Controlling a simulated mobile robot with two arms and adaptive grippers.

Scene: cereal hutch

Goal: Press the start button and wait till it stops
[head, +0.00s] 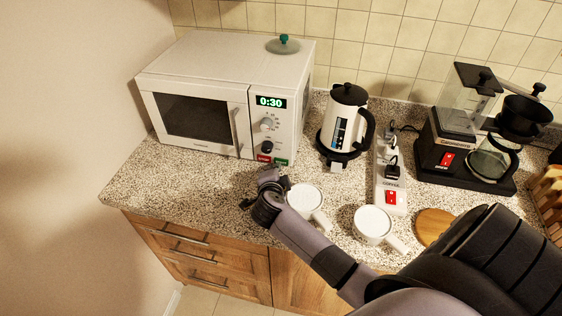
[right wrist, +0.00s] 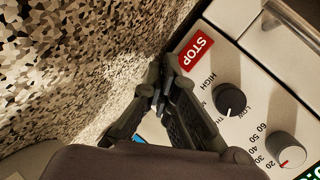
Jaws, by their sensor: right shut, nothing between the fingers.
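The white microwave (head: 205,95) stands on the counter with its door shut and a dark window. Its display (head: 271,102) reads 0:30. At the foot of its panel are a red stop button (head: 263,158) and a green start button (head: 281,162). My right gripper (head: 268,174) is shut and empty, just in front of these buttons. In the right wrist view its fingertips (right wrist: 161,78) are close to the panel, beside the red STOP label (right wrist: 196,51). The fingers hide most of the start button there, and I cannot tell whether they touch it. My left gripper is not in view.
Two white mugs (head: 305,196) (head: 373,224) stand right of my right gripper, close to my forearm. A kettle (head: 345,120), a power strip (head: 391,182) and a coffee maker (head: 463,150) stand farther right. The counter (head: 170,185) is clear before the microwave's left side.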

